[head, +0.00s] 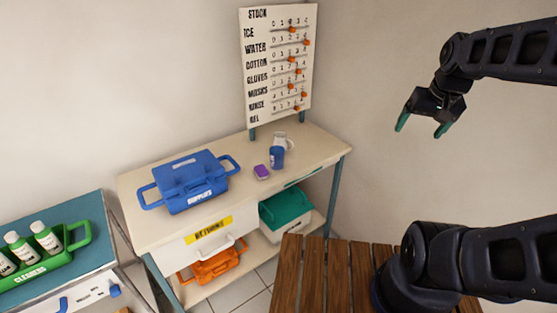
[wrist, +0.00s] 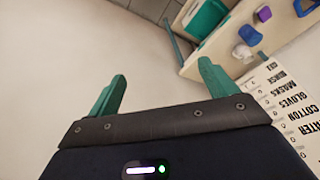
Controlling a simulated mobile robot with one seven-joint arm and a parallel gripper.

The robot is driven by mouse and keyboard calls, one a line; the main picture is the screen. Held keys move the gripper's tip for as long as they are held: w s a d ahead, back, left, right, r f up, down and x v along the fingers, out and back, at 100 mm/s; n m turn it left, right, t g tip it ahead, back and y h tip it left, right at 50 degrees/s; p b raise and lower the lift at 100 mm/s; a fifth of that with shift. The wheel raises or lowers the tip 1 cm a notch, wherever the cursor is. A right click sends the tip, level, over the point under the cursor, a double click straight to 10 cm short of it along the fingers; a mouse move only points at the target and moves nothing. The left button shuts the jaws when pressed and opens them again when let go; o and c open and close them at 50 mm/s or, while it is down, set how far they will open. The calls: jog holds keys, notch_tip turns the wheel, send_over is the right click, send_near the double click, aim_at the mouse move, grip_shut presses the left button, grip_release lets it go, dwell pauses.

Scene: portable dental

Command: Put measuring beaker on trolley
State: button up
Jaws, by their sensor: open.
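A small white jug-like vessel (head: 279,138), which looks like the measuring beaker, stands at the back of the cream-topped table (head: 240,200), partly hidden behind a blue cup (head: 277,158). In the wrist view the white vessel (wrist: 242,52) shows beyond my right fingertip, beside the blue cup (wrist: 250,35). My gripper (head: 423,127) is open and empty, high in the air to the right of the table; its green fingers (wrist: 160,85) are spread. A teal-topped unit (head: 85,210) at the left edge may be the trolley; I cannot tell for certain.
A blue supplies case (head: 190,180) and a purple block (head: 261,172) sit on the table. A stock board (head: 279,65) rises behind it. A green cleaners caddy (head: 45,262) with bottles is on the teal top. Slatted wood (head: 325,280) lies in front. The table's front right is bare.

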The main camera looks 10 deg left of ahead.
jog(key=w+a+f+m+g+y, duration=0.2)
jog(key=w+a+f+g+y, duration=0.15)
jog(key=w+a+f, duration=0.4)
jog(key=m+g+y, duration=0.4)
jog(key=m+y, duration=0.4)
jog(key=y, duration=0.2)
send_near(273, 151)
jog(key=s+d+r, duration=0.8)
jog(key=s+r, duration=0.1)
jog(key=s, duration=0.2)
jog(key=w+a+f+m+t+y, duration=0.1)
jog(key=w+a+f+m, duration=0.1)
jog(key=f, duration=0.1)
jog(key=w+a+f+m+t+y, duration=0.1)
jog(key=w+a+f+m, duration=0.1)
jog(key=f+m, duration=0.1)
jog(key=w+a+f+m+t+y, duration=0.1)
jog(key=w+a+f+m, duration=0.1)
jog(key=f, duration=0.2)
jog(key=shift+w+a+f+m+t+y, duration=0.2)
jog(key=shift+f+m+t+y, duration=0.05)
jog(key=shift+m+t+y, duration=0.1)
jog(key=a, duration=1)
jog(key=shift+a, duration=0.3)
jog(key=shift+c, duration=0.5)
jog(key=c, duration=1.1)
notch_tip(273, 151, up, 10)
